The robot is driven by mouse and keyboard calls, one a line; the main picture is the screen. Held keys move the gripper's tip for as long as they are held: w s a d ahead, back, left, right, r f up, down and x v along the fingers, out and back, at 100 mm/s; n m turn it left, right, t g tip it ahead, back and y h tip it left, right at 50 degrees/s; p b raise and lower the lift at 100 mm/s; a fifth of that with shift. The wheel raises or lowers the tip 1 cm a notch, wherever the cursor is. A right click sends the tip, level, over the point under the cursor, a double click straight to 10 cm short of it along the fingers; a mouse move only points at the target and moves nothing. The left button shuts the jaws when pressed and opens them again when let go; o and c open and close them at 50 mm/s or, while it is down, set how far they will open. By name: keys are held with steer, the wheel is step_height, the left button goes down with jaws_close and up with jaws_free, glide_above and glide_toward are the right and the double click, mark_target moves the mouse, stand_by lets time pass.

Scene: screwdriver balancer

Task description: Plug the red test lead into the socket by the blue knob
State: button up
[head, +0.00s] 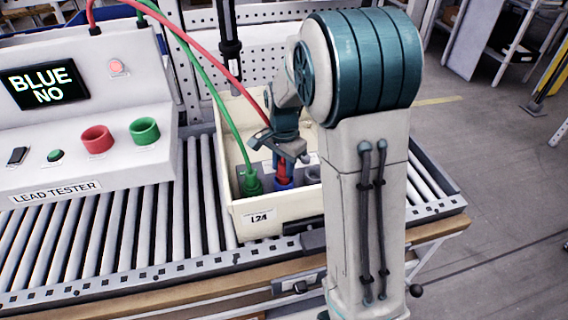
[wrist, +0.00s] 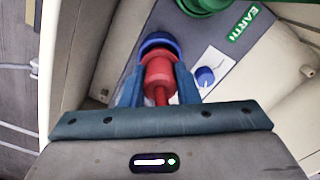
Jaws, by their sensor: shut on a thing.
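My gripper (head: 284,158) is shut on the red test lead's plug (wrist: 160,78) and points down into the cream bin. In the wrist view the plug's front end is at the blue-ringed socket (wrist: 160,41), lined up with it. I cannot tell whether or how far it has entered. The blue knob (wrist: 205,76) sits on a white label beside this socket. In the head view the blue socket (head: 283,184) shows just below the gripper; the knob cannot be made out there. The red lead (head: 205,48) runs up over the tester.
A green plug (head: 252,182) is at the socket marked EARTH (wrist: 243,24), with its green lead running up nearby. The bin (head: 235,213) stands on a roller conveyor. The lead tester (head: 65,195) has a screen (head: 43,84) reading BLUE NO. A dark tool (head: 229,40) hangs behind.

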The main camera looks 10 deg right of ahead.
mark_target(284, 163)
steer(key=shift+f+b, duration=0.5)
steer(key=shift+f, duration=0.25)
steer(key=o, duration=1.1)
steer(key=shift+r, duration=0.1)
step_height(284, 163, up, 14)
steer(key=shift+f, duration=0.2)
steer(key=shift+s, duration=0.1)
steer(key=s+f+n+t, duration=0.2)
steer(key=s+n, duration=0.9)
steer(key=s, duration=0.9)
steer(key=shift+s+d+f+t, duration=0.15)
steer(key=shift+s+f+t, duration=0.1)
steer(key=shift+f+t, duration=0.2)
